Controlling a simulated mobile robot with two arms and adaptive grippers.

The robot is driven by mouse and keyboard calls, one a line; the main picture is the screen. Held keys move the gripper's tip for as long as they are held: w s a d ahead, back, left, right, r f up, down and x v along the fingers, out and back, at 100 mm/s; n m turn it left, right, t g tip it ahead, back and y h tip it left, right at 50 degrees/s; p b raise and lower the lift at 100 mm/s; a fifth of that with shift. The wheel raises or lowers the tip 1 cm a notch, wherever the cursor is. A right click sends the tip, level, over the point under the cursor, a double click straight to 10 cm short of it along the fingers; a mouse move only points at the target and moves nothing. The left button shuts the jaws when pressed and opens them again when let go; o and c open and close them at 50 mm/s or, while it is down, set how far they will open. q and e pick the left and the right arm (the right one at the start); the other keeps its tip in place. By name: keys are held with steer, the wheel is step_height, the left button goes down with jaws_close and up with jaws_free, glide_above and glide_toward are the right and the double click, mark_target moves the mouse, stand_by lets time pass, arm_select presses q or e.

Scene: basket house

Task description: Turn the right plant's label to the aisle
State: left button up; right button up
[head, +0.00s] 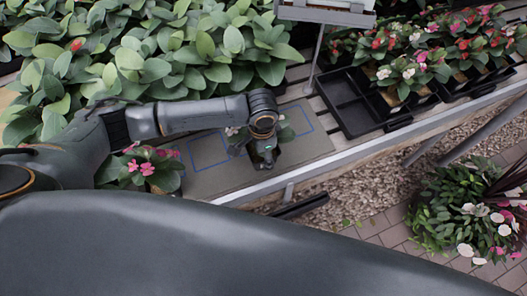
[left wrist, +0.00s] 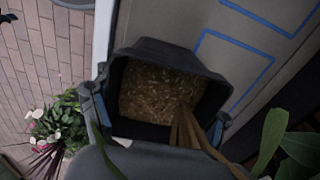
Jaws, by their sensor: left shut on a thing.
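The right plant (head: 285,131) is largely hidden behind my left arm in the head view; only some leaves and white flowers show. My left gripper (head: 265,158) is at this plant, shut on its pot. In the left wrist view, the dark square pot (left wrist: 170,52) lies between the two fingers, with brown soil and stems inside. A small white patch (left wrist: 122,142) shows at the pot's near edge; I cannot tell if it is the label. A pink-flowered plant (head: 146,168) stands to the left on the bench. My right gripper is not in view.
A grey mat (head: 210,178) with blue outlined rectangles lies under the gripper. Black trays (head: 352,108) of flowering plants stand right, and dense leafy plants (head: 180,45) fill the back. The bench's front edge borders gravel and brick paving, with another flowering plant (head: 455,215) there.

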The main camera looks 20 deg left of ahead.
arm_select(q)
steer(key=shift+w+f+p, duration=0.1)
steer(key=shift+f+p, duration=0.1)
steer(key=shift+p, duration=0.15)
stand_by(0.7)
steer(key=o, duration=1.4)
steer(key=shift+o, duration=0.2)
steer(key=r, duration=1.1)
steer(key=shift+d+r, duration=0.3)
steer(key=shift+r, duration=0.25)
steer(key=shift+a, duration=0.25)
